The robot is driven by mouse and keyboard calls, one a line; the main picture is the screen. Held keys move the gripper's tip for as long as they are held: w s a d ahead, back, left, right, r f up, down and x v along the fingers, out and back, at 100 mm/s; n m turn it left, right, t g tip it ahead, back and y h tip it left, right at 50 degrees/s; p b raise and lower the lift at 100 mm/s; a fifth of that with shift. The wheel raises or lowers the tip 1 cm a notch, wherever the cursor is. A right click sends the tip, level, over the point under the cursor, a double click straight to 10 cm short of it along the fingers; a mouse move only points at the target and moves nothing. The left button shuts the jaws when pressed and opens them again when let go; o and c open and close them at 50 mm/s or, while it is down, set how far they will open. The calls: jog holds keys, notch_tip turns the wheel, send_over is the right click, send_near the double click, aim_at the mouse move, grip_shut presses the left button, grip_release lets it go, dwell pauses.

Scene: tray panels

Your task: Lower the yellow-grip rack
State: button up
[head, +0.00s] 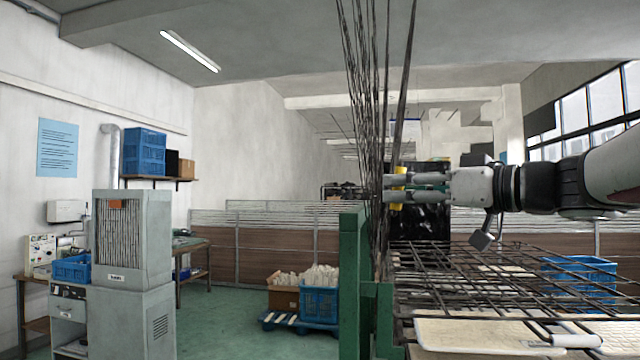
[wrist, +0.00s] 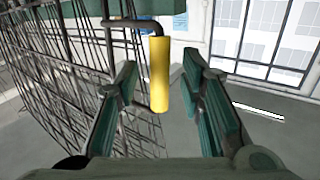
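The yellow grip (head: 398,188) sits on a dark bent rod at the side of an upright wire rack (head: 367,70), seen nearly edge-on in the head view. In the wrist view the yellow grip (wrist: 160,75) hangs between my two green-padded fingers, and the raised rack's wire mesh (wrist: 50,70) fills the left side. My gripper (head: 403,188) comes in from the right and is open around the grip, with a gap showing on both sides in the wrist view (wrist: 162,95). Part of the grip is hidden by my fingers in the head view.
A second wire rack (head: 470,270) lies flat below my arm, with a white grip (head: 577,341) at its front, over a pale tray (head: 450,333). A green post (head: 352,280) stands at its left. Blue crates (head: 318,302) and a grey cabinet (head: 130,240) are farther left.

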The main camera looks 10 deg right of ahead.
jog(key=shift+x, duration=0.95)
grip_shut()
jog(key=shift+d+f+b, duration=0.15)
jog(key=shift+b, duration=0.3)
